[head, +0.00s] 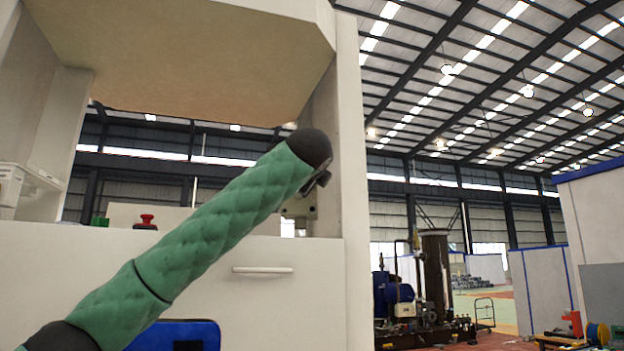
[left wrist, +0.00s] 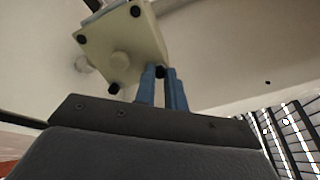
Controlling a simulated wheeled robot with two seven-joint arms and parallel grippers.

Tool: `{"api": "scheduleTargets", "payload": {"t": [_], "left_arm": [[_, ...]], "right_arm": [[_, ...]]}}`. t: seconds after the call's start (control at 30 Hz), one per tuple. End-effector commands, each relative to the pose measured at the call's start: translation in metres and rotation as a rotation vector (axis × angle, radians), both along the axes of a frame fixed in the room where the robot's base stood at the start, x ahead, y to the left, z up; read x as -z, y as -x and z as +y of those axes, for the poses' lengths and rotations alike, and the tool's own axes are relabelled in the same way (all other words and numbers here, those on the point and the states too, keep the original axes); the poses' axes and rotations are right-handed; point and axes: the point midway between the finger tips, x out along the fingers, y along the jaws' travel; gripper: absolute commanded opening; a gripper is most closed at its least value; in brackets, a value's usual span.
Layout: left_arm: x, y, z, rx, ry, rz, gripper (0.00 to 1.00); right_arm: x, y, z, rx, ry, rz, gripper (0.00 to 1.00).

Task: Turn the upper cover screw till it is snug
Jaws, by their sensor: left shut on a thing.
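In the left wrist view a cream dispenser box (left wrist: 122,45) with a round boss on its face carries dark screws near its corners. One dark screw (left wrist: 160,72) sits at the lower right corner, at the tips of my left gripper (left wrist: 161,76). The blue fingers are close together and shut on this screw, which they partly hide. Other dark screws show at the upper left (left wrist: 81,39), the top (left wrist: 135,11) and the bottom (left wrist: 113,88). In the head view my green-sleeved left arm hides most of the gripper and the dispenser. My right gripper is out of view.
A cream cabinet frame (head: 352,200) stands around the work, with an overhanging top (head: 200,50) above my arm. A red button (head: 146,221) and a drawer handle (head: 262,269) are on the near side. Machinery (head: 435,280) stands farther off at the right.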

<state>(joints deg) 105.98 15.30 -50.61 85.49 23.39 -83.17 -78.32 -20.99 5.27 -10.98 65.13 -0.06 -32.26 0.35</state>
Motion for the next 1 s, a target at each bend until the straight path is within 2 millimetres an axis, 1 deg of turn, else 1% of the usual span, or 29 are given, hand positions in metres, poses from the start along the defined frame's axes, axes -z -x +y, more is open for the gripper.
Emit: {"api": "scheduleTargets", "payload": {"t": [0.13, 0.3, 0.5, 0.83, 0.87, 0.9, 0.97, 1.0], "left_arm": [[0.003, 0.000, -0.002, 0.001, -0.074, 0.001, 0.00], [0.003, 0.000, -0.001, 0.002, -0.123, 0.000, 0.00], [0.004, -0.001, -0.002, 0.002, -0.146, -0.001, 0.00], [0.004, -0.001, -0.002, 0.002, -0.148, 0.000, 0.00], [0.004, -0.001, -0.002, 0.002, -0.148, 0.000, 0.14], [0.004, -0.001, -0.002, 0.002, -0.148, 0.000, 0.21], [0.003, -0.001, -0.002, 0.001, -0.147, -0.002, 0.33], [0.003, -0.001, -0.001, 0.001, -0.147, -0.002, 0.34]], "right_arm": [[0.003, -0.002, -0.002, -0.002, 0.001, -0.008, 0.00], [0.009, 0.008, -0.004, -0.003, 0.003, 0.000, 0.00], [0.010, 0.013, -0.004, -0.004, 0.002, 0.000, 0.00], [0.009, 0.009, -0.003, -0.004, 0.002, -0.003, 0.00], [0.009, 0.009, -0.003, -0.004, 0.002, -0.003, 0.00], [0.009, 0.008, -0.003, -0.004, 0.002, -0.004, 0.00], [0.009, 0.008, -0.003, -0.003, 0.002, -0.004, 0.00], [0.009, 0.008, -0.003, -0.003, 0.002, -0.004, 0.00]]}}
